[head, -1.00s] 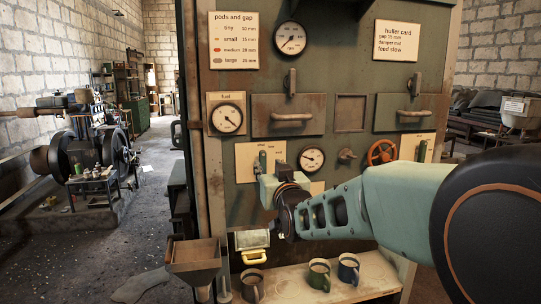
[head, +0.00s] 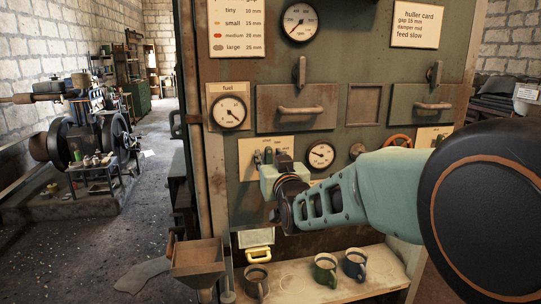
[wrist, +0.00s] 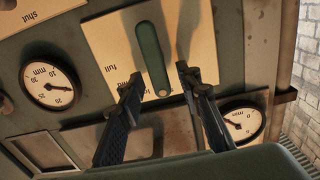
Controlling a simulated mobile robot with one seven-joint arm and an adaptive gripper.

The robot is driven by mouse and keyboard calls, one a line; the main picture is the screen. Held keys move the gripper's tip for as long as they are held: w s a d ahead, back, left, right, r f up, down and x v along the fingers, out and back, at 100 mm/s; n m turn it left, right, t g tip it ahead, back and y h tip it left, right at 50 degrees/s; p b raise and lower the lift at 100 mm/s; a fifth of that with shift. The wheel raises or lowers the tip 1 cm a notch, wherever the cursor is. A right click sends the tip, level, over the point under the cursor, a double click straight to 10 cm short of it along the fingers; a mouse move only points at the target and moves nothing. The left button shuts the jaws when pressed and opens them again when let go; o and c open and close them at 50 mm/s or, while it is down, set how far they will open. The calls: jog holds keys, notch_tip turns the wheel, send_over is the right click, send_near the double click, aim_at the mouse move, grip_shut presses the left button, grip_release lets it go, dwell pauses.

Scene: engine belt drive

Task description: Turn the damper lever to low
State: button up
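A green lever (wrist: 150,60) is mounted on a cream plate (wrist: 107,38) marked "full", seen upside down in the wrist view. In the head view the plate (head: 246,150) is on the machine front, left of a round gauge, and partly hidden by my gripper. My gripper (wrist: 157,78) is open in the wrist view, with one dark finger on each side of the lever's line. The fingers appear apart from the lever; contact cannot be made out. In the head view my gripper (head: 268,157) is at the plate, its fingertips small and partly hidden.
A small gauge (head: 320,155) and a red handwheel (head: 398,141) are right of my gripper. A fuel gauge (head: 228,112) and a drawer (head: 268,118) are above. Mugs (head: 325,270) stand on the shelf below; a metal hopper (head: 198,257) is at lower left.

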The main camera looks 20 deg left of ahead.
grip_shut()
jog(key=shift+f+m+b, duration=0.15)
jog(key=shift+m+b, duration=0.15)
jog(key=shift+b, duration=0.25)
jog(key=m+b, duration=0.1)
jog(key=b, duration=0.1)
jog(key=m+b, duration=0.1)
jog(key=shift+w+d+f+b, duration=0.15)
jog(key=shift+d+b, duration=0.15)
jog(key=shift+b, duration=0.1)
jog(key=m+b, duration=0.3)
jog(key=shift+w+d, duration=0.1)
jog(key=shift+d, duration=0.05)
jog(key=shift+b, duration=0.3)
jog(key=shift+r+m, duration=0.2)
jog(key=shift+m, duration=0.1)
grip_release()
